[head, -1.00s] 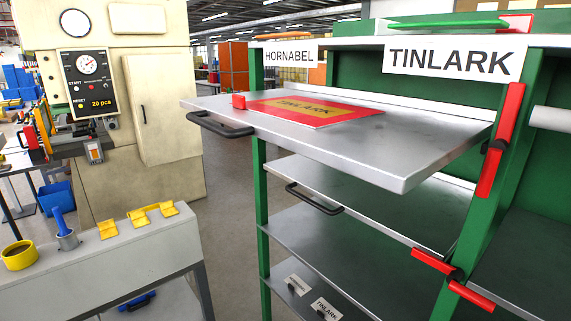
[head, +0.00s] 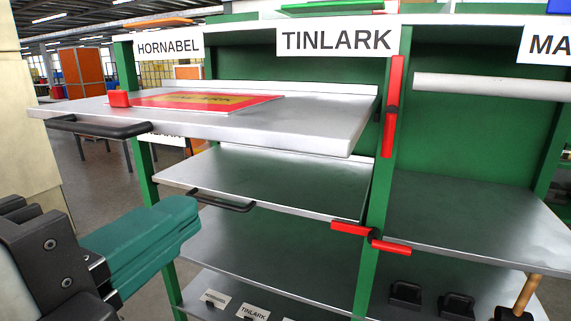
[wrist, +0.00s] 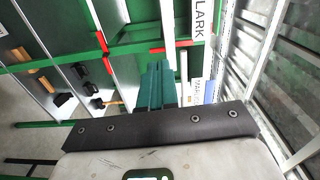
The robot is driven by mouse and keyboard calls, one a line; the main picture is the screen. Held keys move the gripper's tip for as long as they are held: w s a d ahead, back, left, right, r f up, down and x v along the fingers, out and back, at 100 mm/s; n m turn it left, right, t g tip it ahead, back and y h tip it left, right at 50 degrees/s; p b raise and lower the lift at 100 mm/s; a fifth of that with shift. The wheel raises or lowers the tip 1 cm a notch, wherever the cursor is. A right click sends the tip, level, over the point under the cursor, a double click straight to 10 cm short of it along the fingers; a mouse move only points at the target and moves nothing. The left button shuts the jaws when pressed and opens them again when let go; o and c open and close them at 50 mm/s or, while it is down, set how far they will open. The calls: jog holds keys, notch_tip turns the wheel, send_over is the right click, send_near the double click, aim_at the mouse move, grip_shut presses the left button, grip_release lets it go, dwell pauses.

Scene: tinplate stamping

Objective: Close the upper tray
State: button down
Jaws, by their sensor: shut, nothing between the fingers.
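The upper tray (head: 230,122) is a grey metal shelf pulled far out of the green rack in the head view, with a black handle (head: 98,127) on its front edge. A red and gold TINLARK sheet (head: 205,102) and a small red block (head: 119,99) lie on it. My gripper (head: 190,215) has teal fingers pressed together with nothing between them. It is at the lower left of the head view, below the tray's handle and apart from it. In the wrist view my gripper's fingers (wrist: 154,75) point toward the rack. The upper tray is not clearly identifiable there.
A lower tray (head: 280,175) with its own black handle (head: 222,203) sits beneath the upper one. Red latches (head: 392,105) are on the green post, with another red latch pair (head: 370,237) lower down. A beige machine (head: 25,140) stands at the left edge.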

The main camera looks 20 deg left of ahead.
jog(key=r, duration=0.1)
jog(key=p, duration=0.6)
send_near(268, 145)
jog(key=shift+m, duration=0.3)
jog(key=w, duration=0.6)
jog(key=shift+w+d, duration=0.3)
jog(key=shift+d, duration=0.05)
jog(key=shift+w, duration=0.15)
jog(key=shift+w, duration=0.1)
